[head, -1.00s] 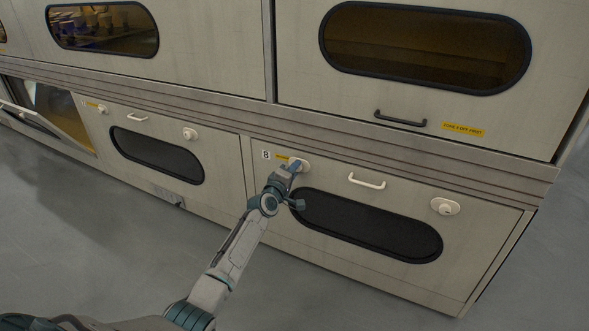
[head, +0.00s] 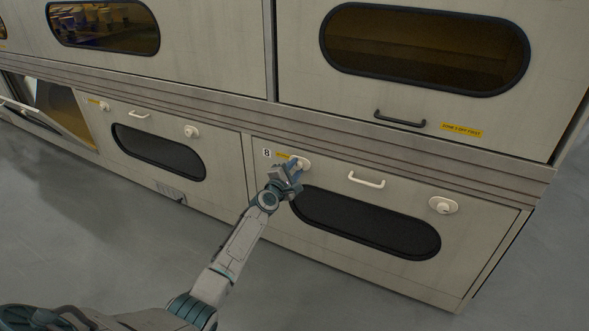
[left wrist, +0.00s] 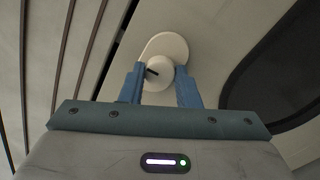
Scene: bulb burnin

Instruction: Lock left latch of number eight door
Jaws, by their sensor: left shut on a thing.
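The number eight door (head: 375,259) is the lower right door, closed, with a small "8" label (head: 267,153) near its upper left corner. Its left latch (head: 304,163) is a white round knob on an oval plate, partly hidden by my left gripper in the head view. My left gripper (head: 296,168) is shut on this latch. In the left wrist view the blue fingers (left wrist: 160,85) sit on either side of the white latch knob (left wrist: 158,71), which shows a short dark mark. The right latch (head: 444,205) is at the door's upper right. My right gripper is not in view.
A white handle (head: 366,180) and a dark oval window (head: 370,222) are on the number eight door. Another closed lower door (head: 222,165) is to its left, and a lower door (head: 62,115) at far left hangs open. Grey floor (head: 120,240) lies free in front.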

